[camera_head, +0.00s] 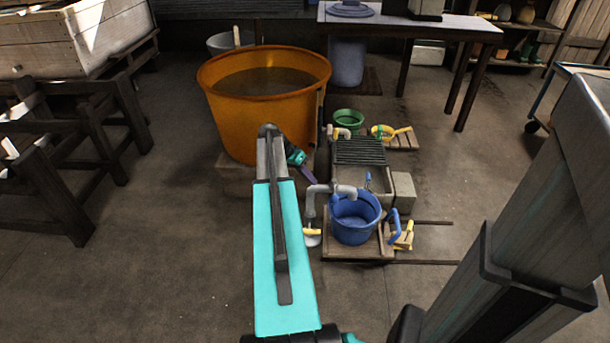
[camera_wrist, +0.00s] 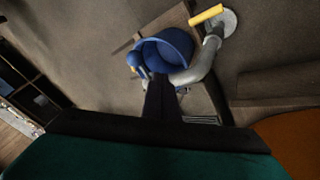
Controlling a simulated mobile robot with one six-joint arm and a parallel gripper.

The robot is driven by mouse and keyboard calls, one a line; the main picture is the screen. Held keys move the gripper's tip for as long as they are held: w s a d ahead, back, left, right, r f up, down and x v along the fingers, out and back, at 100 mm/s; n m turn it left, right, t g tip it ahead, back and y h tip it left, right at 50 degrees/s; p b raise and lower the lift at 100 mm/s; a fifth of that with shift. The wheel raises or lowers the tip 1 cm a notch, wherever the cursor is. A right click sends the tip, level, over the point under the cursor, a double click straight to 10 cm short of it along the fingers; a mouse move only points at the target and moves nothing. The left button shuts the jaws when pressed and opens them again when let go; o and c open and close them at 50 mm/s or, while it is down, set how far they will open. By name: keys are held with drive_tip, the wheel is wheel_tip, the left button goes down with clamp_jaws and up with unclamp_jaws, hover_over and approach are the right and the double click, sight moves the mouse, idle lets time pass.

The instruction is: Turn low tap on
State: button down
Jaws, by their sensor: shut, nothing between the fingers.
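The low tap is a bent grey pipe (camera_head: 345,190) that arches over a blue bucket (camera_head: 355,218). Its yellow lever (camera_head: 312,231) sits low at the pipe's foot, left of the bucket. In the wrist view the yellow lever (camera_wrist: 207,15) is at the top, beside a pale round base, and the pipe (camera_wrist: 202,65) curves to the blue bucket (camera_wrist: 172,46). My gripper (camera_head: 311,178) is shut and empty, above and behind the pipe in the head view. In the wrist view its dark fingers (camera_wrist: 161,84) overlap the bucket's lower edge, apart from the lever.
A large orange tub (camera_head: 265,90) stands on blocks at the back left. A second pipe with a yellow part (camera_head: 340,132) and a green bucket (camera_head: 348,120) are behind a dark grate (camera_head: 360,151).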

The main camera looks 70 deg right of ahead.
sight(334, 191)
drive_tip(key=s+f+b, duration=0.1)
drive_tip(key=s+f, duration=0.2)
drive_tip(key=s, duration=0.2)
drive_tip(key=shift+s+f+b, duration=0.3)
drive_tip(key=shift+s+f, duration=0.05)
drive_tip(key=shift+f, duration=0.05)
drive_tip(key=shift+w, duration=0.15)
